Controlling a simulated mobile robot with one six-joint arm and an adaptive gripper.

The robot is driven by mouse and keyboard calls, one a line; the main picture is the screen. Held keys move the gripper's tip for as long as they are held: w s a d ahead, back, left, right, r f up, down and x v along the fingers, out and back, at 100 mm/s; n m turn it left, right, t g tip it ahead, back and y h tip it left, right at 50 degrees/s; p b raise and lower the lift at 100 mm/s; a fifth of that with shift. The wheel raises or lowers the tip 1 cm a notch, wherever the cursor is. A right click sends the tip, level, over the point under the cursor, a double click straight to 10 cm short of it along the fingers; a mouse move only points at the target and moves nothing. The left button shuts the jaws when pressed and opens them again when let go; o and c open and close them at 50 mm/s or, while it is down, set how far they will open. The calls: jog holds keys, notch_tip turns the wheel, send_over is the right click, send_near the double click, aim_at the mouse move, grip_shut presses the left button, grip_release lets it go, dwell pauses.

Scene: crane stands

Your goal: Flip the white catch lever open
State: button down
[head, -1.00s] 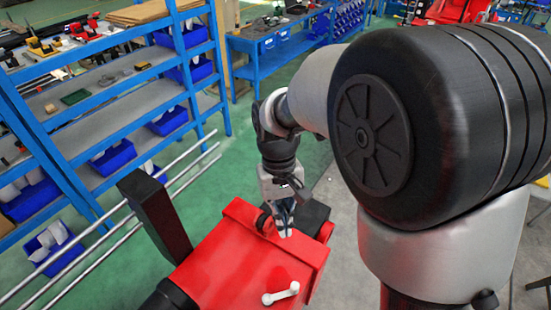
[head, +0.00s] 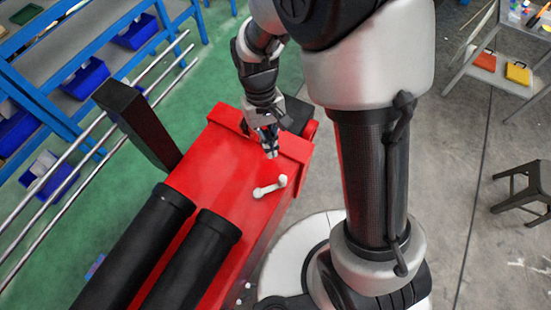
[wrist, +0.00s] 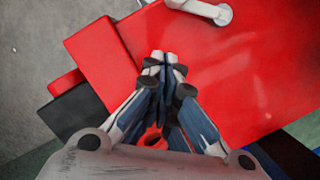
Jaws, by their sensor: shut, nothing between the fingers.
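The white catch lever (head: 269,187) lies on the top of the red crane stand (head: 222,165), near its right edge. It is a short bar with a round knob at each end. In the wrist view the lever (wrist: 207,10) is at the top edge and partly cut off. My gripper (head: 271,155) is shut and empty. It points down over the red top, a little behind the lever and apart from it. In the wrist view my gripper's fingertips (wrist: 164,57) are together, below and left of the lever.
Two black cylinders (head: 190,262) lie along the front of the red stand. A black post (head: 138,125) and metal rails (head: 88,165) stand to its left. A blue shelf (head: 60,105) is at the back left. A dark stool (head: 525,190) stands on the grey floor at right.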

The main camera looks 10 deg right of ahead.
aim_at(271, 186)
jog(key=shift+x, duration=0.9)
jog(key=shift+s+d+r+p, duration=0.1)
jog(key=shift+s+d+p, duration=0.1)
jog(key=shift+s, duration=0.75)
jog(key=shift+s+d+r+p, duration=0.1)
jog(key=shift+s+d+p, duration=0.1)
jog(key=shift+s, duration=0.8)
